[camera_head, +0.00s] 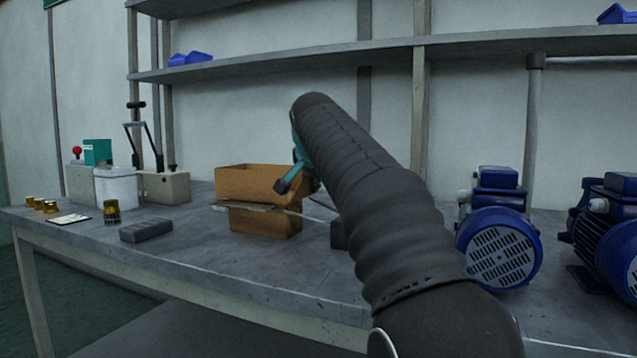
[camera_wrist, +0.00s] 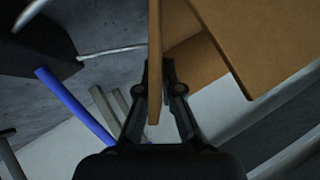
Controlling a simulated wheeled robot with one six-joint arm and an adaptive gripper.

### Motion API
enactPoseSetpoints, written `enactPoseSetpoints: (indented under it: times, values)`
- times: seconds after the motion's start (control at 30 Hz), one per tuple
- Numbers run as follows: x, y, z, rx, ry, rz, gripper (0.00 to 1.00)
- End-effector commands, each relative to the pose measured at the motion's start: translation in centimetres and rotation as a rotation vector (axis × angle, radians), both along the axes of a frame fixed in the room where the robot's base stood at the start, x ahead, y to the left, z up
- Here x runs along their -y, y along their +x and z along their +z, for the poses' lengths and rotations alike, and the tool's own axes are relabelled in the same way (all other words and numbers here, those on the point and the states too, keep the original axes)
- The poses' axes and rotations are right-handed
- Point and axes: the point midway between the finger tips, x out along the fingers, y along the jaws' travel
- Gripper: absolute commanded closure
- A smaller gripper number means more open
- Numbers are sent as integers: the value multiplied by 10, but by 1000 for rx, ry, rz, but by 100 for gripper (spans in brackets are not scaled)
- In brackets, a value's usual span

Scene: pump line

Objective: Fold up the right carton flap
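The brown carton (camera_head: 265,223) stands on the workbench in the head view. A wide brown panel (camera_head: 250,184) rises above its body, and a thin strip like a flap seen edge-on juts out at mid height. My arm hides the carton's right side. My gripper (camera_head: 284,186) is at that right end, partly hidden behind my arm. In the wrist view, a thin brown panel, apparently the right flap (camera_wrist: 155,35), runs edge-on between the two fingers of my gripper (camera_wrist: 157,64). The fingers are close together and look to touch it on both sides. More carton panels (camera_wrist: 236,40) show to the right.
The grey workbench (camera_head: 190,245) has a dark grey block (camera_head: 146,230), brass parts (camera_head: 111,212) and fixtures on the left. Blue motors (camera_head: 498,245) stand on the right. A shelf (camera_head: 300,60) runs above the carton.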

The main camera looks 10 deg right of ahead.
Motion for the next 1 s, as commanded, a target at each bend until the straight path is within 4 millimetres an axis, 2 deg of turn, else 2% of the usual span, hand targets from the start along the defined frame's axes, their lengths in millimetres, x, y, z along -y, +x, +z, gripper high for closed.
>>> enactPoseSetpoints:
  times: [0.57,1.0]
  values:
    - [-6,1,-1,-52,-51,5,100]
    - [-14,7,7,-199,-251,7,100]
